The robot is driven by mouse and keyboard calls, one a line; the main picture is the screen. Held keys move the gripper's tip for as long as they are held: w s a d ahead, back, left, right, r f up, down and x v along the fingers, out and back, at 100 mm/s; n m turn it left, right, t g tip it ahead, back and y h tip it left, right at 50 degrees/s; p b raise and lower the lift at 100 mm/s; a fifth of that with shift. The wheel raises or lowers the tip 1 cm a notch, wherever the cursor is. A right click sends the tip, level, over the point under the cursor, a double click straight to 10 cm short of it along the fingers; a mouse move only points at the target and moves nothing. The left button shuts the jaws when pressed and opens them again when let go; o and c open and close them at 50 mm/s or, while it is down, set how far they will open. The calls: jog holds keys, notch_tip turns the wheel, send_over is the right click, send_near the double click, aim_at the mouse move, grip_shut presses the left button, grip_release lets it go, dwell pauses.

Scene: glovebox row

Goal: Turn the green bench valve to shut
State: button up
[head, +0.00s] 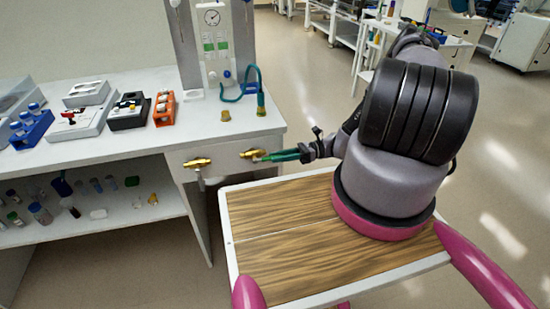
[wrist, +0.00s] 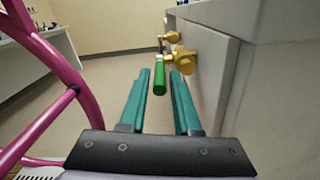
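The green handle (wrist: 160,77) of the bench valve shows in the wrist view, in line with the gap between my fingertips. Gaps show on both sides of it; I cannot tell how deep it sits between them. The near brass valve body (wrist: 184,60) is just right of it, on the bench front. In the head view this valve (head: 250,153) is at the bench's right end, its handle largely hidden by my fingers. My gripper (wrist: 161,72) is open and empty, with teal fingers apart. In the head view my gripper (head: 268,157) reaches left to the valve.
The bench front runs close along the right of my fingers in the wrist view. Open floor (head: 300,75) lies right of the bench.

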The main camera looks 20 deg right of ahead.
jog(key=shift+a, duration=0.7)
grip_shut()
dwell(1.0)
